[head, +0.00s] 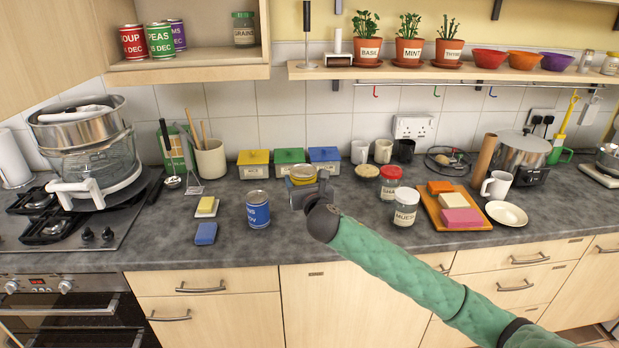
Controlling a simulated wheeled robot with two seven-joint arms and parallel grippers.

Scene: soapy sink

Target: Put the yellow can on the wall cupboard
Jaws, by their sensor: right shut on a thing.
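The yellow can (303,172) shows mostly as its top above my right gripper; its body is hidden behind the gripper. My right gripper (306,190) is shut on it, over the worktop in front of the blue-lidded box. I cannot tell whether the can touches the worktop. The open wall cupboard (190,69) is at the upper left. On its board stand a red can (133,42), a green can (160,40), a purple can (177,35) and a jar (243,29). My left gripper is not in view.
A blue can (257,209) stands left of my right gripper. Two jars (405,206) and an orange tray (445,210) are to its right. Lidded boxes (289,163) stand behind. The cupboard board has free room between the purple can and the jar.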

